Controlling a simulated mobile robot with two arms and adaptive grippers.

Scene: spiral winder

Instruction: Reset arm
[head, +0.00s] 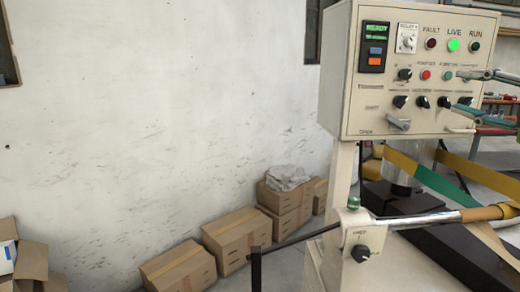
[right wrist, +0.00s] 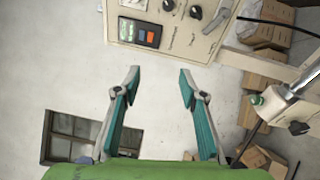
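My right gripper (head: 460,101) comes in from the right edge of the head view, in front of the cream control panel (head: 385,120). Its two grey fingers with teal pads are apart. The right wrist view shows the gripper (right wrist: 158,75) open, with nothing between the fingers. The panel (right wrist: 190,55) lies beyond the fingertips there. A metal arm bar (head: 430,219) with a tan part at its right end extends from a cream bracket with a knob. It also shows at the right of the wrist view (right wrist: 300,84). My left gripper is not in view.
The panel has a green READY display (head: 375,47), a lit green LIVE lamp (head: 453,45), knobs and a lever (head: 398,123). Yellow and green straps (head: 440,180) run below it. Cardboard boxes (head: 236,238) stand along the white wall.

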